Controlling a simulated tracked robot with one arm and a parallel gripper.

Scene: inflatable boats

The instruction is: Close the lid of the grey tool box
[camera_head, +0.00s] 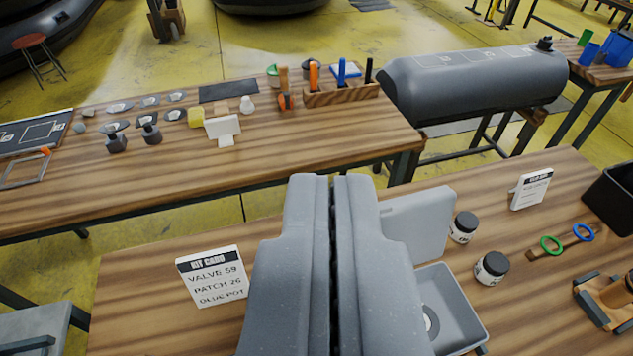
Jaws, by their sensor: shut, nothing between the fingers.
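The grey tool box (463,316) sits on the near wooden table, right of my gripper. Its lid (433,222) stands open, raised at the back of the box. A round pale item (431,320) shows inside the box. My gripper (333,180) is shut and empty, pointing forward over the near table. It hides the left part of the box and some of the lid's left edge. I cannot tell whether the gripper touches the lid.
A kit card (213,276) stands left of my gripper. A black bin (615,195) is at the far right. The back table (330,142) holds tools and small parts.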

